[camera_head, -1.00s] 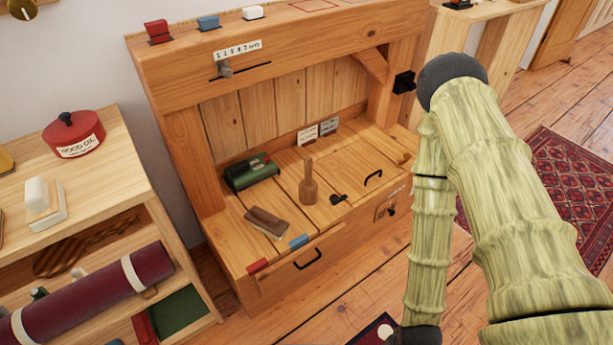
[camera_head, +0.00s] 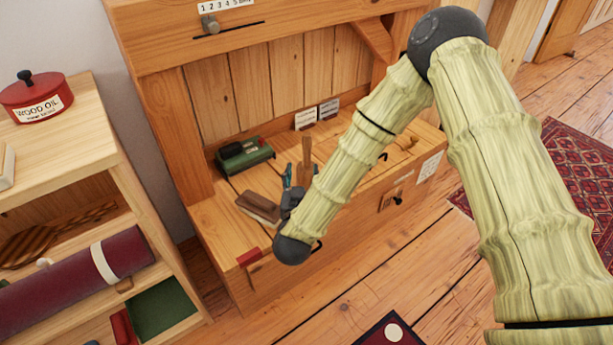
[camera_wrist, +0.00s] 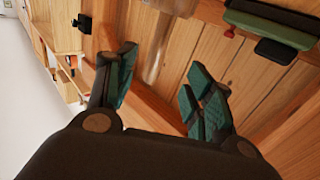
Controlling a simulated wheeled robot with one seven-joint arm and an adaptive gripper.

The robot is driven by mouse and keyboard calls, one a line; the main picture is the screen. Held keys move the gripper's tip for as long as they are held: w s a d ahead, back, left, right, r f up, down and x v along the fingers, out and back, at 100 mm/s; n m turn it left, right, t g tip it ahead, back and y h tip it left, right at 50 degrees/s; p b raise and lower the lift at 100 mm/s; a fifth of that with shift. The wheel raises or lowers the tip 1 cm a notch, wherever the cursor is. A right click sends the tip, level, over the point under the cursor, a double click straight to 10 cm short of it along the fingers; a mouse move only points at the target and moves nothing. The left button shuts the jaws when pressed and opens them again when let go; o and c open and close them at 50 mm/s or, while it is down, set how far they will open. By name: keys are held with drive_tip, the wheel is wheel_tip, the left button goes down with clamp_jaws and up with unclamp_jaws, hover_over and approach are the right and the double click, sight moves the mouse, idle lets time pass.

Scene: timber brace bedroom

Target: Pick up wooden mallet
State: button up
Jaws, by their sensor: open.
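The wooden mallet (camera_head: 306,151) stands upright on the wooden bench, handle up. Its lower part is partly hidden by my gripper and arm in the head view. My gripper (camera_head: 294,177) is at the bench, just in front of the mallet. In the wrist view my gripper (camera_wrist: 160,78) has its teal-padded fingers spread with an empty gap. A wooden cylinder that looks like the mallet (camera_wrist: 157,45) shows just beyond the fingertips, between their lines. I see no clear contact.
A green box-like object (camera_head: 244,154) sits behind and left of my gripper. A brown block (camera_head: 259,207) lies close to its left. Cards (camera_head: 306,119) stand along the back panel. A shelf with a red wood oil tin (camera_head: 37,98) is at left.

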sight(306, 151)
drive_tip(key=w, duration=0.1)
drive_tip(key=w+b, duration=0.1)
drive_tip(key=w, duration=0.3)
drive_tip(key=shift+w+d+r, duration=0.2)
drive_tip(key=shift+w+d, duration=0.05)
drive_tip(key=shift+w+d+r+b, duration=0.15)
drive_tip(key=shift+w+b, duration=0.4)
drive_tip(key=shift+w, duration=0.3)
drive_tip(key=shift+w+d+r+b, duration=0.1)
drive_tip(key=shift+w+b, duration=0.4)
drive_tip(key=shift+w, duration=0.4)
drive_tip(key=shift+w+d+r+b, duration=0.15)
drive_tip(key=shift+w+b, duration=0.4)
drive_tip(key=shift+w, duration=0.3)
drive_tip(key=shift+f, duration=0.1)
drive_tip(key=shift+c, duration=0.2)
drive_tip(key=c, duration=1.1)
